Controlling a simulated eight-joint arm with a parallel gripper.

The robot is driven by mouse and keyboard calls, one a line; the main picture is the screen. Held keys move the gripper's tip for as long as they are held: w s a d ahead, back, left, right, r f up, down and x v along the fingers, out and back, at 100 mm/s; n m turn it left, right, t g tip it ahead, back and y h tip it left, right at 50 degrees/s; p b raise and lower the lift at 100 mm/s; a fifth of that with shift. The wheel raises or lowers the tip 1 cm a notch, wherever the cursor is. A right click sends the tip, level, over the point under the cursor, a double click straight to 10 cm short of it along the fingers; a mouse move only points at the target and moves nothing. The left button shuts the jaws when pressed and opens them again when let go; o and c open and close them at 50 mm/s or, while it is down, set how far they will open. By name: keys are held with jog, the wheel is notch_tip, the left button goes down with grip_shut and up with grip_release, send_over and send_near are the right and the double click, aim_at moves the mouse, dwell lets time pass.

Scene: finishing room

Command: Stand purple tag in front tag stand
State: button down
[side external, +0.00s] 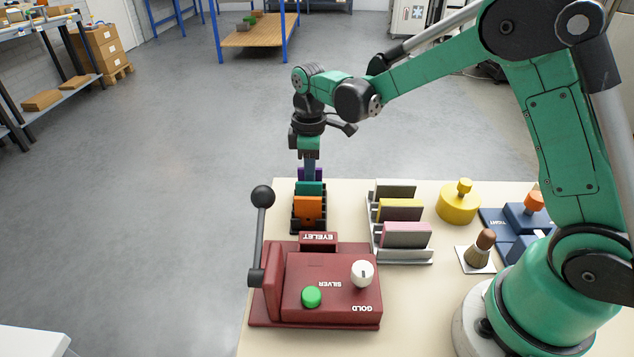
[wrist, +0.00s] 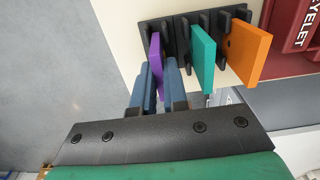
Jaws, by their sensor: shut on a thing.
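The purple tag (side external: 303,173) stands upright at the far end of the black tag stand (side external: 296,222), behind the teal tag (side external: 318,188) and the orange tag (side external: 308,208). In the wrist view the purple tag (wrist: 155,62) is between the blue fingers of my gripper (wrist: 158,72), at the slot end of the stand (wrist: 183,30). My gripper is shut on it, above the far end of the stand in the side view (side external: 310,168). Whether its lower edge is seated in the slot is hidden.
A maroon eyelet press (side external: 330,290) with an upright lever (side external: 262,225) stands just in front of the stand. To the right are a grey rack (side external: 405,257) with several panels, a yellow round pot (side external: 458,206) and a brush (side external: 483,245). The table's left edge is close.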

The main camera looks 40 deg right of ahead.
jog(key=c, duration=1.2)
grip_release()
jog(key=shift+r, duration=5.45)
jog(key=s+m+t, duration=0.2)
jog(key=s+m, duration=0.1)
jog(key=s, duration=0.1)
jog(key=s+f+m+t, duration=0.1)
jog(key=s+m+t, duration=0.1)
jog(key=s+m, duration=0.1)
jog(key=s+m+t, duration=0.3)
jog(key=s, duration=0.3)
jog(key=shift+a+f, duration=0.3)
jog(key=shift+a, duration=0.05)
